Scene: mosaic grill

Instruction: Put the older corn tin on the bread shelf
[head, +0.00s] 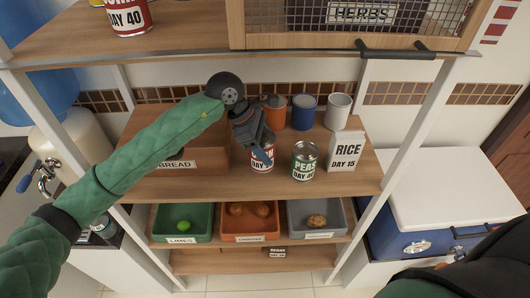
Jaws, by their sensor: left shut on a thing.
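My left gripper (250,133) is shut on a tin (262,164) with a red and white label. The gripper hides most of its name; "DAY" shows, but its number is not clear. The tin is upright at the middle shelf (225,187), near its front; I cannot tell whether it touches the board. A wooden box labelled BREAD (205,160) stands on this shelf to the left, partly behind my left arm. Another red and white tin, marked DAY 40 (128,17), stands on the top shelf, its name cut off by the frame. My right gripper is out of view.
A PEAS tin (305,161) and a RICE box (346,150) stand just right of the held tin. Orange (276,112), blue (304,111) and white (337,110) cups are behind. A mesh-front HERBS cabinet (345,40) overhangs above. Produce bins (182,238) sit below.

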